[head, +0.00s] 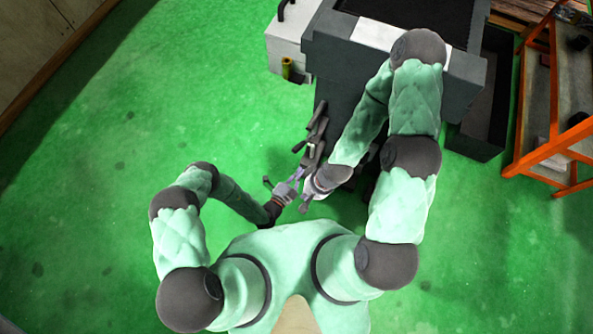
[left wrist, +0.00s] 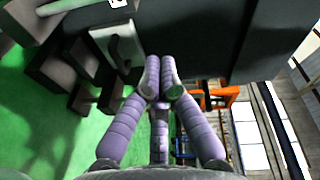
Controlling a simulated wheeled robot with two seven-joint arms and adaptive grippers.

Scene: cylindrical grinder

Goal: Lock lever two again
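Several dark grey levers and blocks (head: 316,128) stick out from the side of the grinder (head: 340,75) in the head view. I cannot tell which one is lever two. In the left wrist view a grey plate-like lever (left wrist: 120,45) and dark blocks (left wrist: 50,72) lie left of my fingers. My left gripper (head: 299,173) is just below the levers; its purple fingertips (left wrist: 160,75) are together, with nothing seen between them. My right gripper (head: 304,206) is close below it, pointing down-left; its fingers are too small to judge.
An orange shelf rack (head: 552,100) stands at the right, and it also shows in the left wrist view (left wrist: 215,97). A dark open bin (head: 478,125) is beside the grinder. A white box (head: 288,42) is at its left. The green floor at left is clear.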

